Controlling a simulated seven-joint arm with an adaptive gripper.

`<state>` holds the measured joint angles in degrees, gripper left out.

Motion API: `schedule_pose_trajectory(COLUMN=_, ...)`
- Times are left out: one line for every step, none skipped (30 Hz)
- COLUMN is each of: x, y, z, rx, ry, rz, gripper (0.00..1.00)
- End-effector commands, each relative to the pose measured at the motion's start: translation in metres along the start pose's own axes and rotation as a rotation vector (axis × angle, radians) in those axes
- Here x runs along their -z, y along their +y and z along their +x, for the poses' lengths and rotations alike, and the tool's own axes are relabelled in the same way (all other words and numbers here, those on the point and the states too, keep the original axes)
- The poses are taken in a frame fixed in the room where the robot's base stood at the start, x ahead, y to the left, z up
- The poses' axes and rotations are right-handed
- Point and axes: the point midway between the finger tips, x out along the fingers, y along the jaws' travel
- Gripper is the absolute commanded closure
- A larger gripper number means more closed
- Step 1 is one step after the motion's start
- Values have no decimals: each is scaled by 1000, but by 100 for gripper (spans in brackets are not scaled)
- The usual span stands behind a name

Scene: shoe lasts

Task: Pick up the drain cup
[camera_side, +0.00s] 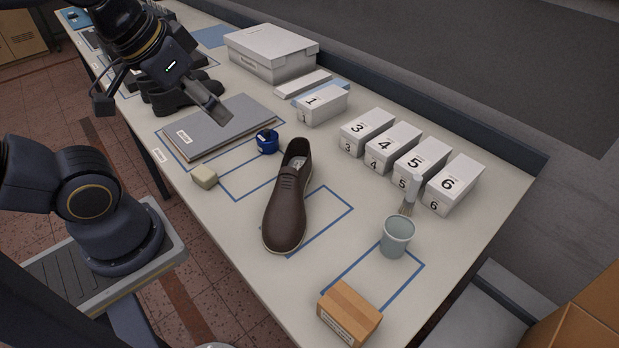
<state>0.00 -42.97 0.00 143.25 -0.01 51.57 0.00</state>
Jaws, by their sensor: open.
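The drain cup (397,238) looks like the pale grey-blue cup standing upright on the right part of the table, at the corner of a blue outlined rectangle. A brush (409,196) with a pale handle shows just behind its rim; I cannot tell whether it touches the cup. My gripper (212,110) is at the upper left, above the grey board and far from the cup. It is open, and nothing shows between its fingers.
A brown shoe (288,200) lies between my gripper and the cup. Numbered white boxes (408,151) line the back edge. A cardboard box (348,313) sits in front of the cup. A blue tape roll (267,141) and beige block (204,177) lie left of the shoe.

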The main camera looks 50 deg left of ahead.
Motion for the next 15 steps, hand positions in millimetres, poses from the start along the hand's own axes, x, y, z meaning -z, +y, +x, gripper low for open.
schedule_pose_trajectory(x=0, y=0, z=0, rx=0, ry=0, rz=0, gripper=28)
schedule_pose_trajectory(x=0, y=0, z=0, rx=0, ry=0, rz=0, gripper=25)
schedule_pose_trajectory(x=0, y=0, z=0, rx=0, ry=0, rz=0, gripper=20)
schedule_pose_trajectory(x=0, y=0, z=0, rx=0, ry=0, rz=0, gripper=17)
schedule_pose_trajectory(x=0, y=0, z=0, rx=0, ry=0, rz=0, gripper=14)
schedule_pose_trajectory(x=0, y=0, z=0, rx=0, ry=0, rz=0, gripper=14)
schedule_pose_trajectory(x=0, y=0, z=0, rx=0, ry=0, rz=0, gripper=14)
schedule_pose_trajectory(x=0, y=0, z=0, rx=0, ry=0, rz=0, gripper=14)
schedule_pose_trajectory(x=0, y=0, z=0, rx=0, ry=0, rz=0, gripper=14)
schedule_pose_trajectory(x=0, y=0, z=0, rx=0, ry=0, rz=0, gripper=14)
schedule_pose_trajectory(x=0, y=0, z=0, rx=0, ry=0, rz=0, gripper=14)
schedule_pose_trajectory(x=0, y=0, z=0, rx=0, ry=0, rz=0, gripper=14)
schedule_pose_trajectory(x=0, y=0, z=0, rx=0, ry=1, rz=1, gripper=14)
schedule_pose_trajectory(x=1, y=0, z=0, rx=0, ry=5, rz=2, gripper=14)
schedule_pose_trajectory(x=4, y=0, z=0, rx=0, ry=18, rz=3, gripper=14)
